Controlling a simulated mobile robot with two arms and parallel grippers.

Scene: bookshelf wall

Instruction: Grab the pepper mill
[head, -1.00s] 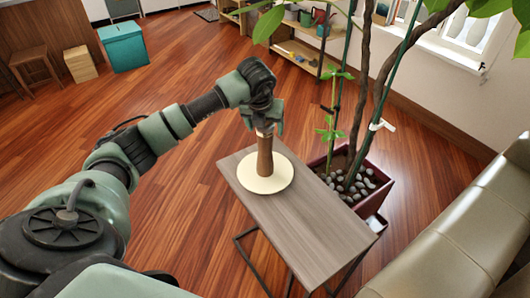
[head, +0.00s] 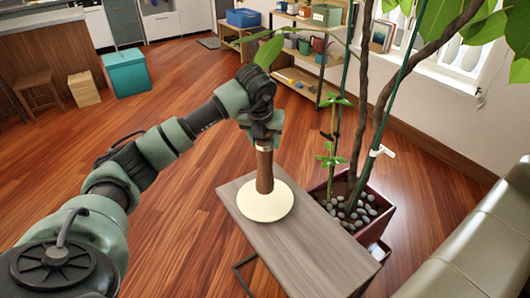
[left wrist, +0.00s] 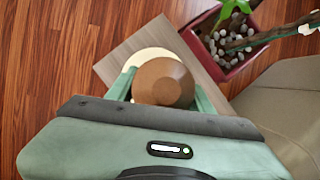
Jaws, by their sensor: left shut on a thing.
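The brown pepper mill (head: 264,172) is upright over a round cream plate (head: 265,207) on a small grey wooden table (head: 318,248). My left gripper (head: 263,143) points down from above and is shut on the upper part of the mill. In the left wrist view the mill's round brown top (left wrist: 163,83) sits between the green fingers, with the plate (left wrist: 150,55) behind it. I cannot tell for sure whether the mill's base touches the plate. My right gripper is not in view.
A potted plant (head: 350,212) with tall stems and leaves stands close behind the table on the right. A beige sofa (head: 470,245) is at the right. Shelves (head: 300,72) stand at the back. The wooden floor left of the table is clear.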

